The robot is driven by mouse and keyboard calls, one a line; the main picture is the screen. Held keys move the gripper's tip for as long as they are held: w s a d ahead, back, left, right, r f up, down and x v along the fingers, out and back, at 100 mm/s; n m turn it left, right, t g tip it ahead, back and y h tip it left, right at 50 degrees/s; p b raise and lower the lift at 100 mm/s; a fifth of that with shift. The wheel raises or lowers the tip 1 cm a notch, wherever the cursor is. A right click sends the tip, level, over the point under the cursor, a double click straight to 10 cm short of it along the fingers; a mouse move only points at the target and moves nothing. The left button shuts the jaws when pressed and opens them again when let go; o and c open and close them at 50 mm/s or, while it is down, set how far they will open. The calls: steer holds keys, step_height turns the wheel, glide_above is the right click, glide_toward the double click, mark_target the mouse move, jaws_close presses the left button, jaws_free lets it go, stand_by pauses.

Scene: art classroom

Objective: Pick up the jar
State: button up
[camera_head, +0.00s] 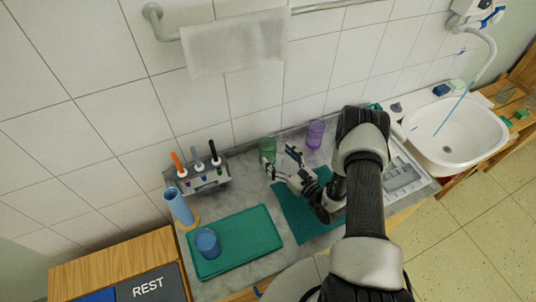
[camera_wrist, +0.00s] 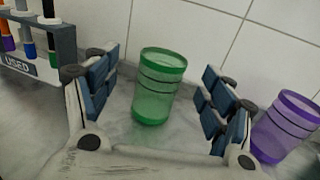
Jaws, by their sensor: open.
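A green see-through jar (camera_head: 267,149) stands upright on the grey counter near the tiled wall. In the wrist view, the green jar (camera_wrist: 158,86) is centred beyond the space between my two fingers. A purple see-through jar (camera_head: 315,133) stands to its right; it also shows at the right edge of the wrist view (camera_wrist: 284,127), outside my right finger. A blue jar (camera_head: 207,243) stands on the teal tray. My gripper (camera_head: 281,160) is open and empty, in front of the green jar. Whether a finger touches it, I cannot tell.
A marker rack (camera_head: 205,180) and a tilted blue cylinder (camera_head: 179,206) stand to the left. The teal tray (camera_head: 262,262) lies front left, and a teal mat (camera_head: 291,211) lies under my arm. A sink (camera_head: 452,130) is at the right.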

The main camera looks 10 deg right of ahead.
mark_target(263, 139)
steer(key=x, duration=0.4)
steer(key=b+x, duration=0.1)
steer(key=x, duration=0.2)
steer(key=shift+w+d, duration=0.2)
steer(key=shift+w, duration=0.05)
steer(key=shift+c, duration=0.2)
steer(key=c, duration=1.2)
